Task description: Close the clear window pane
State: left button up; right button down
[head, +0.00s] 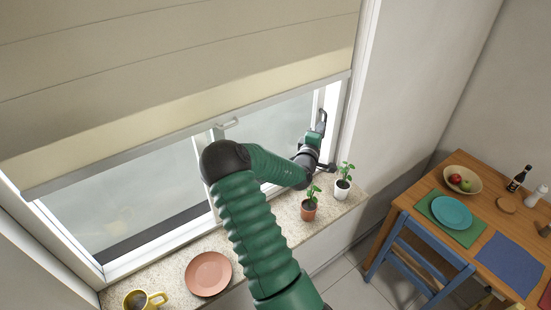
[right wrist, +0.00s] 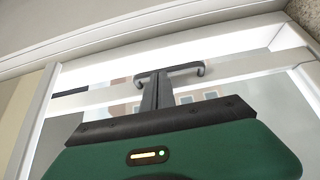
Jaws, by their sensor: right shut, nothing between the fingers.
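The window (head: 130,205) has clear glass in white frames, with its top hidden by a blind. I cannot tell how far the clear pane stands open. My right arm reaches across the sill and hides part of the window. My left gripper is out of view.
Two small potted plants, one in a terracotta pot (head: 308,211) and one in a white pot (head: 342,188), stand on the sill close to my right arm. A pink plate (head: 208,273) and yellow mug (head: 146,301) sit further left. A laid wooden table (head: 410,199) stands at right.

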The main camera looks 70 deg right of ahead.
jog(key=s+d+b, duration=0.2)
jog(key=s+d, duration=0.1)
jog(key=d, duration=0.2)
jog(key=shift+s+d, duration=0.15)
